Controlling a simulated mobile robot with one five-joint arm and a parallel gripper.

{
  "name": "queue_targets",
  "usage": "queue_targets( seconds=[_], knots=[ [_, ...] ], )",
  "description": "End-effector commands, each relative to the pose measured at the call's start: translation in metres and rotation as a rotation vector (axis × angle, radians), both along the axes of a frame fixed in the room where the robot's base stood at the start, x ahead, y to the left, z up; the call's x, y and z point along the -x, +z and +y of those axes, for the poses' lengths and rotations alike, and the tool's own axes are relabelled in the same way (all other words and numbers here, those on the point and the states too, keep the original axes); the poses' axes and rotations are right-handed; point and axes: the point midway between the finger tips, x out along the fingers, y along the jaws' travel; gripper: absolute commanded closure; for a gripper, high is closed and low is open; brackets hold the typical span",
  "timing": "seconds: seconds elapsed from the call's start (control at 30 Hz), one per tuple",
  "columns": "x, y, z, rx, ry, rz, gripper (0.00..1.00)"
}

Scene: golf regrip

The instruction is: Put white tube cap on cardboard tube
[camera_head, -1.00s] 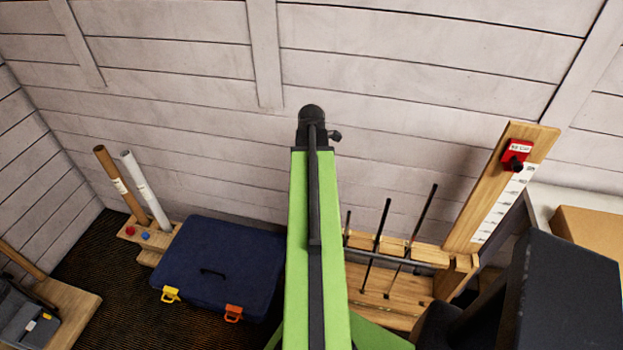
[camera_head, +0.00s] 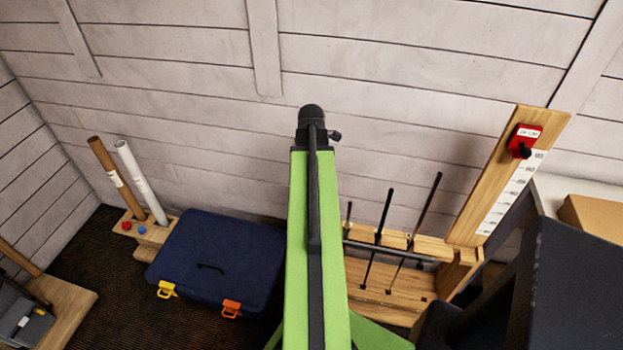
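A brown cardboard tube (camera_head: 112,170) leans upright in a wooden stand (camera_head: 156,236) at the left, against the wall. A white tube (camera_head: 142,182) stands beside it on the right. I cannot make out a white cap as a separate thing. A small red piece (camera_head: 126,226) and a small blue piece (camera_head: 141,230) sit on the stand in front of the tubes. My green arm runs up the middle of the view. My gripper cannot be made out.
A closed dark blue case (camera_head: 220,262) with yellow and orange latches lies right of the tubes. A wooden rack (camera_head: 385,290) holds several dark shafts. A tall ruler board (camera_head: 512,175) with a red device (camera_head: 523,140) stands at the right. A cardboard box (camera_head: 595,222) sits beyond.

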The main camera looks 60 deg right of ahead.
Motion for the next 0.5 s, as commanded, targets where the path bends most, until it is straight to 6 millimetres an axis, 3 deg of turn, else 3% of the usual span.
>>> queue_targets(
  seconds=[0.37, 0.4, 0.5],
  knots=[
    [0.0002, -0.0065, -0.0001, 0.000, 0.000, 0.000, 0.70],
    [0.0002, -0.0060, -0.0001, 0.000, 0.000, 0.000, 0.45],
    [0.0002, -0.0056, -0.0001, 0.000, 0.000, 0.000, 0.32]
  ],
)
